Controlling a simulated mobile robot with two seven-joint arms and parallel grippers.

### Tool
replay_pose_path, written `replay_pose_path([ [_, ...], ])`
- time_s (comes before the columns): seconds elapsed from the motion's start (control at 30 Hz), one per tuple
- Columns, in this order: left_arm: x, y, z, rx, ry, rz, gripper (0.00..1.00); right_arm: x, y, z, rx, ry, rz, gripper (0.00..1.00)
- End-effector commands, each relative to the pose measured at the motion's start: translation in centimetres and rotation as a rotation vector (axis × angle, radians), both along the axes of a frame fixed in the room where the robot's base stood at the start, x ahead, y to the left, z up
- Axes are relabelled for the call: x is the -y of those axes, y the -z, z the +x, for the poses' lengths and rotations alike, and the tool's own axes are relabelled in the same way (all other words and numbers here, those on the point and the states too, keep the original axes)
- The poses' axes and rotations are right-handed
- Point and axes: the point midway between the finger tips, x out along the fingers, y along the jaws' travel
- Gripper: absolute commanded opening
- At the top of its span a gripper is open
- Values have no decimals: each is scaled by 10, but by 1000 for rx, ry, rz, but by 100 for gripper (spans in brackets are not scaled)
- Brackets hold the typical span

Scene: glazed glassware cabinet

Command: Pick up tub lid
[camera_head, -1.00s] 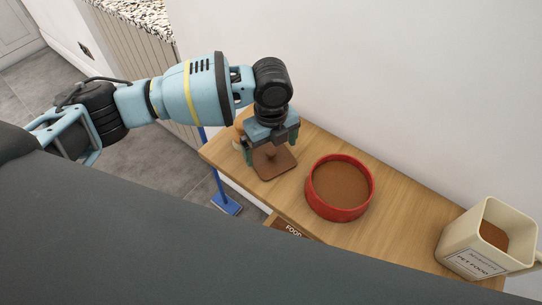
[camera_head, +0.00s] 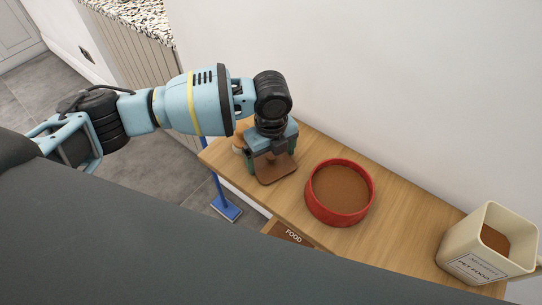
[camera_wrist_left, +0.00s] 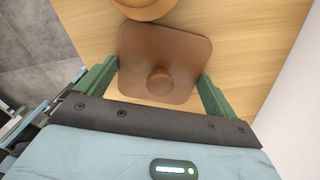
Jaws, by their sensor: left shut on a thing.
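The tub lid (camera_head: 277,174) is a flat brown square with rounded corners and a round knob. It lies at or very near the top of the wooden table, towards its left end; I cannot tell if it is raised. In the left wrist view the lid (camera_wrist_left: 160,45) sits between the two green fingers. My left gripper (camera_head: 270,166) is above the lid, fingers pointing down, shut on its opposite edges. The arm hides part of the lid and its knob in the head view. A cream pet food tub (camera_head: 470,262) with brown contents stands open at the right. My right gripper is out of view.
A red bowl (camera_head: 337,212) with brown contents stands right of the lid. A round wooden object (camera_wrist_left: 145,8) sits close beyond the lid. The wall borders the table's (camera_head: 405,225) back. A blue stand (camera_head: 227,209) is on the floor. Bare tabletop lies between bowl and tub.

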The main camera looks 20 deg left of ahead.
Motion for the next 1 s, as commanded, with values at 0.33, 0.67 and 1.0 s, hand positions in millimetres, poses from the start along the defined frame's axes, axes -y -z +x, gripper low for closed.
replay_pose_path([
  [0.33, -3, -35, -2, 1, 0, 1, 72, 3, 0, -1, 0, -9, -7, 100],
  [0.67, -39, -39, -44, 1, -1, 0, 72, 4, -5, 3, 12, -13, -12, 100],
  [1.0, -82, -45, -94, 0, -2, 1, 72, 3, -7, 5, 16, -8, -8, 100],
])
